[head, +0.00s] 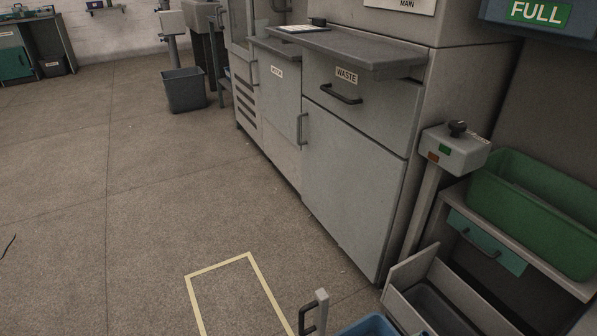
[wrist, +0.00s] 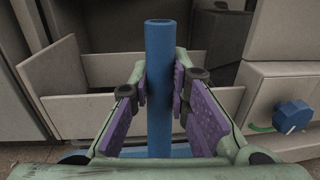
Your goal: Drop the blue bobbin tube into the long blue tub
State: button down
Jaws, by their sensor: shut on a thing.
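The blue bobbin tube (wrist: 158,60) stands upright in the middle of the wrist view. My gripper (wrist: 160,88) is shut on it, with purple pads on either side. The tube's lower end is hidden. A strip of blue (wrist: 190,151) shows low behind the gripper; I cannot tell whether it is a tub. In the head view, part of a blue container (head: 370,327) shows at the bottom edge, mostly cut off. I cannot tell if it is the long blue tub. My gripper and the tube are not in the head view.
A pale open drawer or bin (head: 415,287) stands at the lower right, beside grey cabinets labelled WASTE (head: 350,170). A green tub (head: 530,210) rests on a shelf. A dark blue box marked FULL (head: 582,28) is above. A blue knob (wrist: 292,116) is at right.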

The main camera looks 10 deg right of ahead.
jog(key=shift+f+b, duration=2.75)
jog(key=shift+f, duration=0.3)
jog(key=c, duration=1.4)
grip_release()
jog(key=shift+c, duration=0.2)
jog(key=shift+a, duration=0.15)
jog(key=v, duration=1.1)
jog(key=shift+s+a, duration=0.15)
jog(key=shift+a, duration=0.2)
